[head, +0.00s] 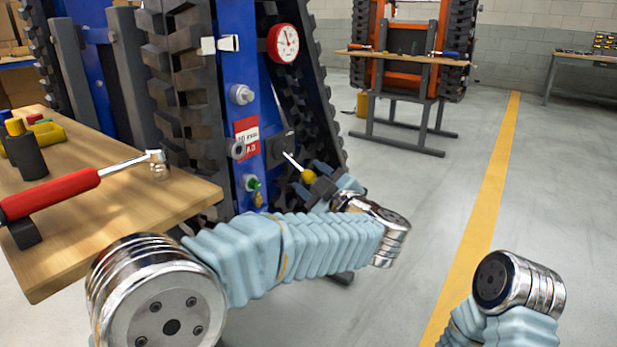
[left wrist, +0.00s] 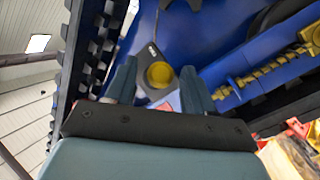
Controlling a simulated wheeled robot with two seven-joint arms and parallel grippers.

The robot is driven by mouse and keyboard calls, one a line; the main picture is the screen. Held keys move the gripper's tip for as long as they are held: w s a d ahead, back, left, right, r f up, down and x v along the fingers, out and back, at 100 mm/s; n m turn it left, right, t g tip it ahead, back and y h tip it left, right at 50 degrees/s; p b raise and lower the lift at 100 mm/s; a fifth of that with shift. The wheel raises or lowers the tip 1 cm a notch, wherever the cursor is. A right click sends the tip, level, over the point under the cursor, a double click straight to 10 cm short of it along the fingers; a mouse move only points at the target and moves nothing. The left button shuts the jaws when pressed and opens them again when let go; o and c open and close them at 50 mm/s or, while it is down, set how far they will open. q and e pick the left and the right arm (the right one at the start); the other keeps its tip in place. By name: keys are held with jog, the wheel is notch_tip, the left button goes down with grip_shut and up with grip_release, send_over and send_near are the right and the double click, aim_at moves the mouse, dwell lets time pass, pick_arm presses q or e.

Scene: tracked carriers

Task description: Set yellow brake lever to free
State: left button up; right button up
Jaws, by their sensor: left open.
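The yellow brake lever (head: 308,176) is a thin metal rod with a round yellow knob. It sticks out from a dark plate on the blue carrier, slanting down to the right in the head view. In the left wrist view the yellow knob (left wrist: 159,74) faces the camera, between the two fingers. My left gripper (head: 311,181) is open, its fingers on either side of the knob. I cannot tell whether they touch it. My right gripper is not in view; only part of my right arm shows at the lower right.
The blue carrier (head: 235,110) has dark tracks, a red gauge (head: 283,43) and a green button (head: 252,183). A wooden bench (head: 130,215) with a red-handled tool (head: 60,193) stands at left. An orange carrier (head: 405,50) stands behind. The floor at right is clear.

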pick_arm(q)
jog(key=shift+x, duration=0.9)
jog(key=shift+c, duration=0.4)
grip_shut()
